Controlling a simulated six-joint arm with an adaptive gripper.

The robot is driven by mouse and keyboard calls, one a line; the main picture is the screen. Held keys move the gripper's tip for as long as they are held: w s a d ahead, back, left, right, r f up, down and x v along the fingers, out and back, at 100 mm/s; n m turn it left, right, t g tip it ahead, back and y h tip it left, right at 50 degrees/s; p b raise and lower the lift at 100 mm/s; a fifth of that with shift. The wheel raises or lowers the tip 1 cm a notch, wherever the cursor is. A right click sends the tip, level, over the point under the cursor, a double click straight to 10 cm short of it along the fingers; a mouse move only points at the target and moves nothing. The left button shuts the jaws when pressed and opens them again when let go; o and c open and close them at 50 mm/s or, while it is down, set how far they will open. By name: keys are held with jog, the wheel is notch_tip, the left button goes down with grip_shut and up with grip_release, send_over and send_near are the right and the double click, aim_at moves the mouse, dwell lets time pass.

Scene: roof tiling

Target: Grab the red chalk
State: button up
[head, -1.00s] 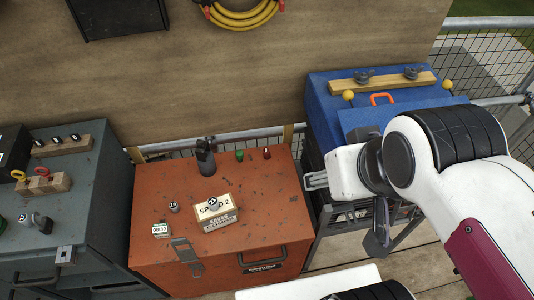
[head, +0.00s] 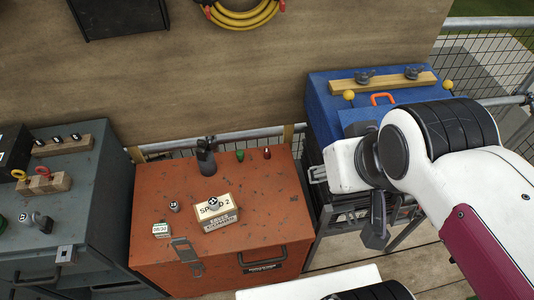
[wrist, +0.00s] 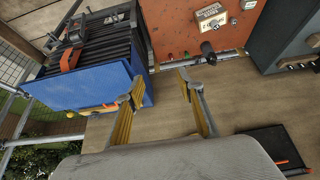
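A small red piece, likely the red chalk (head: 267,153), stands on top of the orange box (head: 150,205) near its back right corner. A small green piece (head: 240,155) stands to its left. In the wrist view the orange box top (wrist: 175,20) shows beyond the fingers, with the red piece tiny near its edge. My gripper (wrist: 160,85) is open and empty, with its two yellow-lined fingers apart. It is some way off from the red piece, to its right in the head view.
A dark bottle-like object (head: 206,158) stands left of the green piece. A cream sign block (head: 222,222) sits mid-box. A blue box (head: 330,110) is at the right, close to my arm. A grey cabinet (head: 90,215) stands left. A wooden panel (head: 200,80) rises behind.

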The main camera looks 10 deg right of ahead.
jog(key=w+d+f+n+t, duration=0.1)
jog(key=w+f, duration=0.1)
jog(key=w, duration=0.7)
jog(key=w+f+t, duration=0.1)
jog(key=w+f, duration=0.1)
jog(key=w, duration=0.6)
jog(key=n+t+y, duration=0.2)
jog(key=n+t, duration=0.1)
send_over(268, 155)
jog(key=s+d, duration=0.3)
jog(key=d, duration=0.1)
notch_tip(268, 155, down, 24)
jog(key=r, duration=0.1)
jog(key=s+f, duration=0.1)
jog(key=f, duration=0.3)
jog(key=s+a+f+t, duration=0.1)
jog(key=f, duration=0.3)
jog(key=a+f+t+y, duration=0.1)
jog(key=f, duration=0.3)
jog(key=shift+s+a+f, duration=0.2)
jog(key=shift+s+f, duration=0.1)
jog(key=shift+s, duration=0.1)
jog(key=shift+s+a+f, duration=0.15)
jog(key=shift+s+f, duration=0.35)
jog(key=shift+f, duration=0.2)
jog(key=shift+x, duration=1.25)
jog(key=shift+w, duration=0.15)
jog(key=shift+f+x, duration=0.25)
jog(key=shift+x, duration=2.25)
